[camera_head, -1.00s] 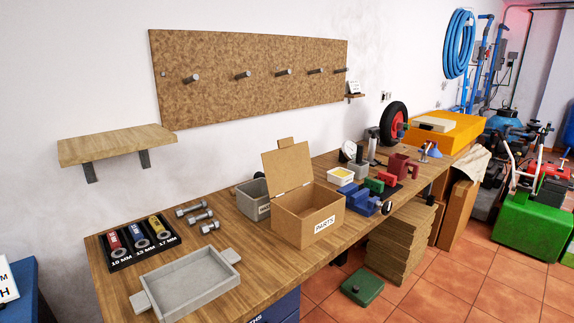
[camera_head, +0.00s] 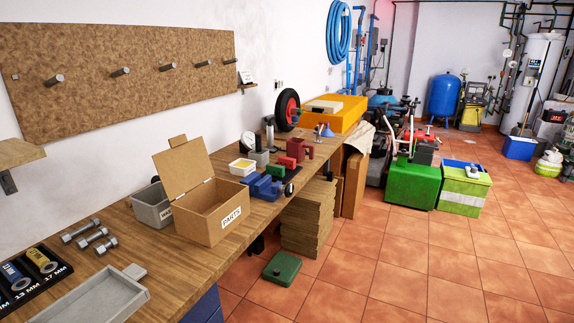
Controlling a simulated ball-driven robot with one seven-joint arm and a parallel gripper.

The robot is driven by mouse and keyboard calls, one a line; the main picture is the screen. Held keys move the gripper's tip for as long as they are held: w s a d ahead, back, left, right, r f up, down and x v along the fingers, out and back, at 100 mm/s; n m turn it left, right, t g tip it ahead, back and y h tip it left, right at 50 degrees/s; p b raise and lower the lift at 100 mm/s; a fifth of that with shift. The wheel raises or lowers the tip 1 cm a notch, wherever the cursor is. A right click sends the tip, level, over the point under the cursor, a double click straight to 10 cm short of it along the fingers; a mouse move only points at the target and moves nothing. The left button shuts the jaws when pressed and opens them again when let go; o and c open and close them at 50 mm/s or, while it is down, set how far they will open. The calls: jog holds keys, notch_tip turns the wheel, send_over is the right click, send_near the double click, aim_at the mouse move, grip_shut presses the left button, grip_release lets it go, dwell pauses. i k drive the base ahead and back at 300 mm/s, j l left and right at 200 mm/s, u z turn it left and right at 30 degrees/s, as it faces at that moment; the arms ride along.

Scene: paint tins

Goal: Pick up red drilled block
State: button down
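A small red block (camera_head: 287,162) sits on the wooden workbench (camera_head: 150,247), toward its far end. It stands among a green block (camera_head: 278,171) and a blue block (camera_head: 265,187); holes in it are too small to make out. A larger dark red object (camera_head: 297,148) stands just behind it. My gripper is not in view.
An open cardboard parts box (camera_head: 211,212) and a grey bin (camera_head: 152,205) stand on the bench nearer to me. A grey tray (camera_head: 98,301) and several bolts (camera_head: 92,238) lie at the near end. A green container (camera_head: 282,268) lies on the tiled floor, which is mostly open at right.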

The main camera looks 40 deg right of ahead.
aim_at(289, 163)
jog(key=i+l, duration=0.2)
jog(key=l, duration=0.15)
jog(key=i+l+u, duration=0.1)
jog(key=l, duration=0.25)
jog(key=i+l+u, duration=0.1)
jog(key=i+l, duration=0.15)
jog(key=l, duration=0.15)
